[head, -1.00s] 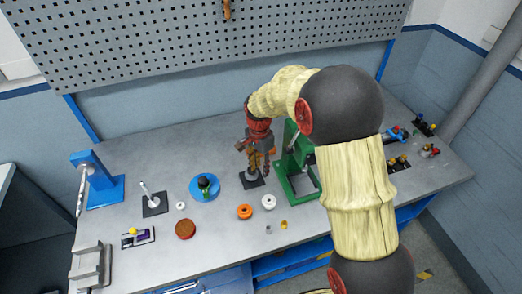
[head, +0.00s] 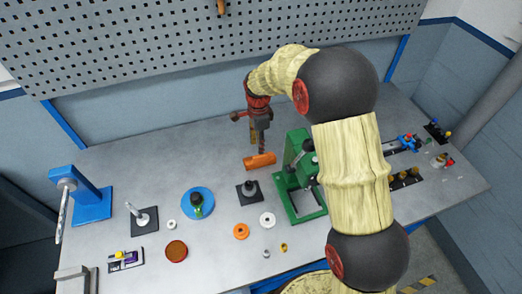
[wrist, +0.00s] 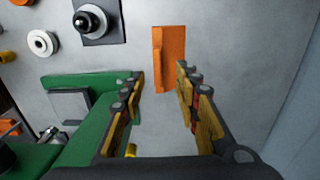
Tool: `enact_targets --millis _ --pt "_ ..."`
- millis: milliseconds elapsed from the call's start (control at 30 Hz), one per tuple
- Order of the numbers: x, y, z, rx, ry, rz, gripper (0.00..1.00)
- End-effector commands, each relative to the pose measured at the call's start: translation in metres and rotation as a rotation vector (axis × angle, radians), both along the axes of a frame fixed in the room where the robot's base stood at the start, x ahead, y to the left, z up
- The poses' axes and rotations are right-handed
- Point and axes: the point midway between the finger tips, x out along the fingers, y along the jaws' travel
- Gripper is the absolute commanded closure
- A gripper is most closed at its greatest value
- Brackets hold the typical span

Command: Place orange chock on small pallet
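The orange chock (head: 260,161) is a long orange block lying on the bench near the back wall, left of the green press. The wrist view shows it too (wrist: 168,55), lying lengthwise just beyond the fingertips. My gripper (head: 259,143) hangs close to the chock, partly in front of the wall. In the wrist view my gripper (wrist: 160,72) has its two yellow fingers spread, with bare bench between them. The chock's near end lies close to the right fingertip; I cannot tell whether they touch. I cannot tell which thing is the small pallet.
The green press (head: 300,185) stands right of the chock. A black square base with a peg (head: 249,191) is in front of it. Orange (head: 241,231) and white (head: 267,220) rings lie nearer. The blue disc (head: 197,203) is left. Bench behind the disc is clear.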

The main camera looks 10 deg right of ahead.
Motion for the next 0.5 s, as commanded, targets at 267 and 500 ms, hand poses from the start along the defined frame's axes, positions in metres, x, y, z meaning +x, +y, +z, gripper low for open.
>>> enact_targets --millis 267,500 --pt "-0.001 -0.001 -0.023 0.0 0.002 0.0 0.68" --pt "-0.004 -0.004 -0.043 -0.001 0.003 0.0 0.68"
